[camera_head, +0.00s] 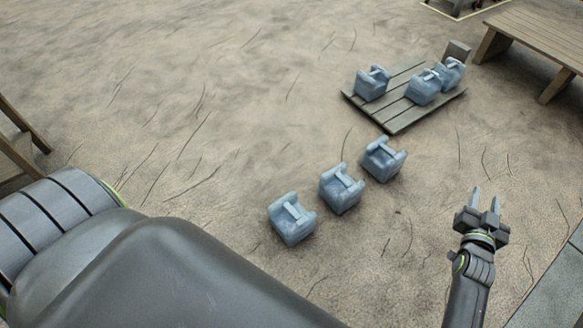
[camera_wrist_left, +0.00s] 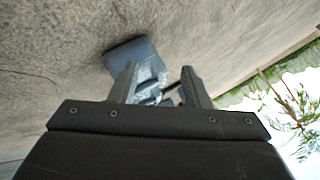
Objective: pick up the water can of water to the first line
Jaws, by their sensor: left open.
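Three blue-grey water cans stand in a diagonal row on the ground in the head view: a near one (camera_head: 292,222), a middle one (camera_head: 341,191) and a far one (camera_head: 384,161). Several more cans (camera_head: 372,84) stand on a wooden pallet (camera_head: 397,122). My left gripper (camera_wrist_left: 159,82) is open in the left wrist view; it is out of sight in the head view. A water can (camera_wrist_left: 130,53) shows beyond and partly between its fingers, partly hidden by them; I cannot tell which can it is. My right gripper (camera_head: 485,200) is open and empty, right of the row.
A wooden bench (camera_head: 540,40) stands at the top right, and wooden furniture (camera_head: 22,140) at the left edge. My left arm covers the lower left of the head view. A grey slab edge (camera_head: 560,285) lies at the lower right. The ground left of the pallet is clear.

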